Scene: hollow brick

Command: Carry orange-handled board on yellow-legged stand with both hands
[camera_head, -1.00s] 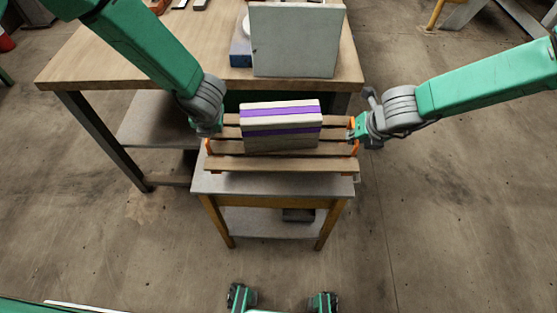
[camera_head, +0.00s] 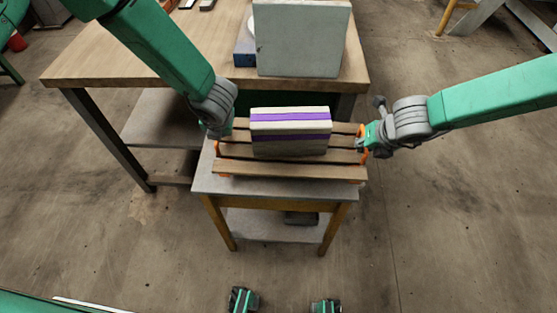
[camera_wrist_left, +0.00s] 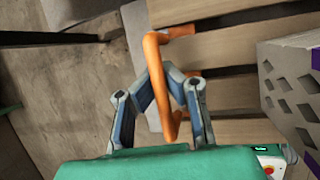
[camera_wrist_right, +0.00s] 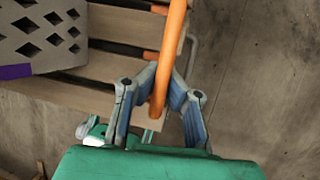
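The slatted wooden board (camera_head: 290,170) with orange handles at both ends is over the yellow-legged stand (camera_head: 205,185). It sits slightly to the right, its right end past the stand's edge. I cannot tell whether it touches the top. A pale hollow brick with purple stripes (camera_head: 290,132) stands upright on the slats. My left gripper (camera_head: 217,133) is shut around the left orange handle (camera_wrist_left: 160,85). My right gripper (camera_head: 364,144) is shut around the right orange handle (camera_wrist_right: 168,60). The brick's holed ends show in the left wrist view (camera_wrist_left: 295,85) and right wrist view (camera_wrist_right: 45,35).
A wooden workbench (camera_head: 150,60) stands directly behind the stand, with a large grey block (camera_head: 300,40) and a blue item (camera_head: 244,52) on it. A dark object (camera_head: 300,218) lies on the stand's lower shelf. The floor at right and in front is open.

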